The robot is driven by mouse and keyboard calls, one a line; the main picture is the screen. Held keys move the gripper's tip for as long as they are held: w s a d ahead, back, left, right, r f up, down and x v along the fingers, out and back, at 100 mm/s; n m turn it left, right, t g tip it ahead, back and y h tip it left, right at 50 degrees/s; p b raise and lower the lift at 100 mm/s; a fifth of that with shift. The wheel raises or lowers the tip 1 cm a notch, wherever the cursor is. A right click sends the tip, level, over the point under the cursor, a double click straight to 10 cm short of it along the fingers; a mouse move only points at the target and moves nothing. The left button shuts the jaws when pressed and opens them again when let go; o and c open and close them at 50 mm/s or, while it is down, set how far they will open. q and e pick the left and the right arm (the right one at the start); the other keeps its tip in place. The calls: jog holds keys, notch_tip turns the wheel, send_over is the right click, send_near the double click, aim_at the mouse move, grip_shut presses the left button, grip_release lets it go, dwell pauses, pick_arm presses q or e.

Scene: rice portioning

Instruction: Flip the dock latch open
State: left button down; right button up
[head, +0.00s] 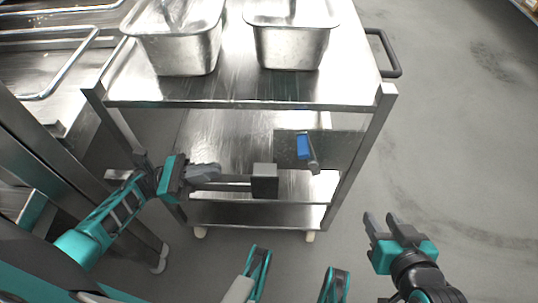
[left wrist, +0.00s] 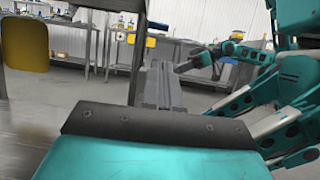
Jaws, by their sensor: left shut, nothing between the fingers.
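A steel cart (head: 345,100) stands in front of me. On its front side are a blue piece (head: 303,147) and a short grey rod (head: 313,158) on a grey plate; I cannot tell for sure that this is the dock latch. A dark block (head: 265,180) sits at the end of a grey bar, left of the blue piece. My left gripper (head: 218,170) is shut and empty, left of the block, close to the bar; contact cannot be told. Its fingers also show in the left wrist view (left wrist: 160,75). My right gripper (head: 379,216) is open and empty over the floor.
Two steel pans (head: 180,52) (head: 292,45) stand on the cart's top, which has a dark handle (head: 388,52) at the right. A steel counter (head: 60,60) with rails is at the left. The floor at the right is clear.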

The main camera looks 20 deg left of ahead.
pick_arm(q)
jog(key=shift+s, duration=0.1)
pick_arm(e)
jog(key=shift+s+f, duration=0.15)
jog(key=shift+s, duration=0.05)
pick_arm(q)
jog(key=p+x, duration=0.2)
jog(key=x, duration=1.2)
pick_arm(e)
jog(key=shift+d+r, duration=0.4)
jog(key=shift+r, duration=0.1)
pick_arm(q)
jog(key=shift+s, duration=0.1)
pick_arm(e)
jog(key=shift+r, duration=0.15)
